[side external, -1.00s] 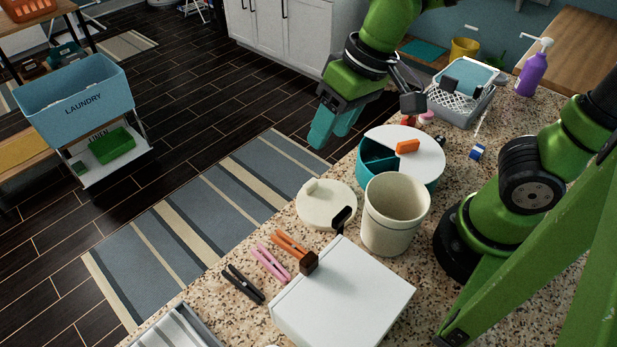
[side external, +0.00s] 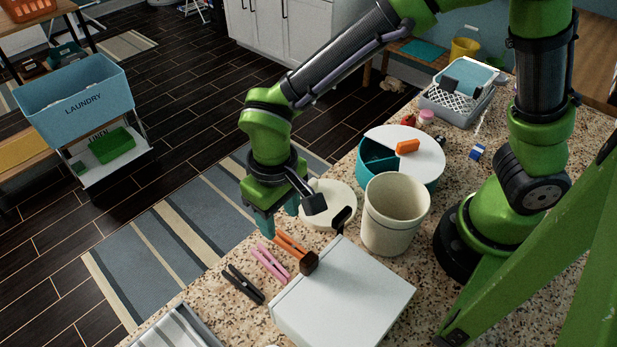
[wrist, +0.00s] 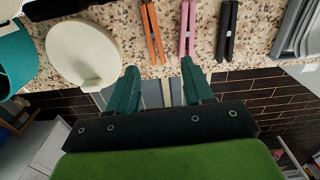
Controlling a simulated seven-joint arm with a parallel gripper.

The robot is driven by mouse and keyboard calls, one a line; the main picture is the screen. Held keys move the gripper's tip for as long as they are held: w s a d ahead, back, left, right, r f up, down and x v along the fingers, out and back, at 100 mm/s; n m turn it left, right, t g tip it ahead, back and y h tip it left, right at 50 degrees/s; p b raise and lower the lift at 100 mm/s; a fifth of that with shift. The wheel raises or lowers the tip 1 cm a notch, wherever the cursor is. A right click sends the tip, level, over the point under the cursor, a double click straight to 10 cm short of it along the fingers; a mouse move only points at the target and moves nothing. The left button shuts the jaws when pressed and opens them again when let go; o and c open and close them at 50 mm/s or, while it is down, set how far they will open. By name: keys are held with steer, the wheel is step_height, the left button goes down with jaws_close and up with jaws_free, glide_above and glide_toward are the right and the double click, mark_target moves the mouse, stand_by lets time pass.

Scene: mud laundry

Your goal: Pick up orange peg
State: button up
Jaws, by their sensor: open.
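The orange peg (side external: 293,245) is a clothespin lying on the speckled counter, left of the cream canister, with one end by a small brown block. In the wrist view the orange peg (wrist: 152,33) lies beyond my fingertips, roughly between them sideways. My gripper (side external: 280,222) is open and empty, with teal fingers pointing down just behind the orange peg, near the counter's floor-side edge. In the wrist view my gripper (wrist: 158,78) has its fingers spread, with the rug below between them. No contact with the peg is visible.
A pink peg (side external: 270,263) and a black peg (side external: 243,284) lie beside the orange one. A round cream lid (side external: 337,196), a cream canister (side external: 391,222) and a white box (side external: 340,298) stand close by. A divided teal container (side external: 376,160) is farther back.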

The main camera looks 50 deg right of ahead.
mark_target(285, 240)
steer(key=f, duration=0.7)
steer(key=shift+d+f, duration=0.15)
steer(key=shift+d, duration=0.2)
steer(key=shift+c, duration=0.3)
jaws_close()
